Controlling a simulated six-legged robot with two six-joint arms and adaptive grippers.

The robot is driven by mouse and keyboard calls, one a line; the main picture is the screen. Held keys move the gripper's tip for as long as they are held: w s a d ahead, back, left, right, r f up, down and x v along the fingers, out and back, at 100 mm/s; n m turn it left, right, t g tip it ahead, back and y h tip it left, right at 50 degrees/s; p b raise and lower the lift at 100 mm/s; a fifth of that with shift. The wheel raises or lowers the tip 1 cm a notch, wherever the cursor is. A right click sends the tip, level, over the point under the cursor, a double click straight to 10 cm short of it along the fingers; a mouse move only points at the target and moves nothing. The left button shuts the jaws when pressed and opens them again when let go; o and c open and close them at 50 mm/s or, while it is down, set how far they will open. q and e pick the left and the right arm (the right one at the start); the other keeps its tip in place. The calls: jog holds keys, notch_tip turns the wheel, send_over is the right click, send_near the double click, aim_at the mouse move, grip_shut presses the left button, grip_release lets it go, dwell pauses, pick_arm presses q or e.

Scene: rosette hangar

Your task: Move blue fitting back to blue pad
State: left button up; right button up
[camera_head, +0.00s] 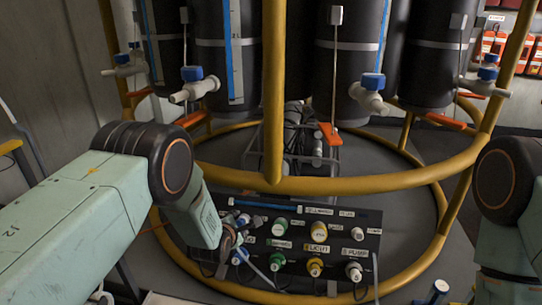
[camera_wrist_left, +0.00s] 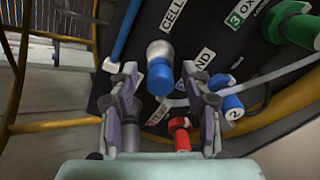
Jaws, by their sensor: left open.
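A black panel (camera_head: 335,233) carries several coloured fittings with white labels. In the left wrist view a blue fitting (camera_wrist_left: 160,78) with a pale round end lies ahead of and between the fingertips. Another blue fitting (camera_wrist_left: 226,90), with a white end marked 2, is right of the right finger. My left gripper (camera_wrist_left: 163,85) is open over the left part of the panel, with no visible contact. In the head view my left gripper (camera_head: 232,238) partly hides the fittings there. I cannot pick out a blue pad. My right arm shows at the right edge; its gripper is out of view.
A red fitting (camera_wrist_left: 181,134) is low between the fingers and a green one (camera_wrist_left: 302,28) at upper right. A pale hose (camera_wrist_left: 275,75) crosses the panel. A yellow tubular frame (camera_head: 350,184) rings the panel.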

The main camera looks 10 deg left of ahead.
dwell(0.8)
pick_arm(q)
jog(key=shift+c, duration=0.4)
grip_shut()
dwell(0.3)
jog(key=p+v, duration=0.6)
jog(key=shift+p, duration=0.4)
dwell(1.0)
dwell(0.4)
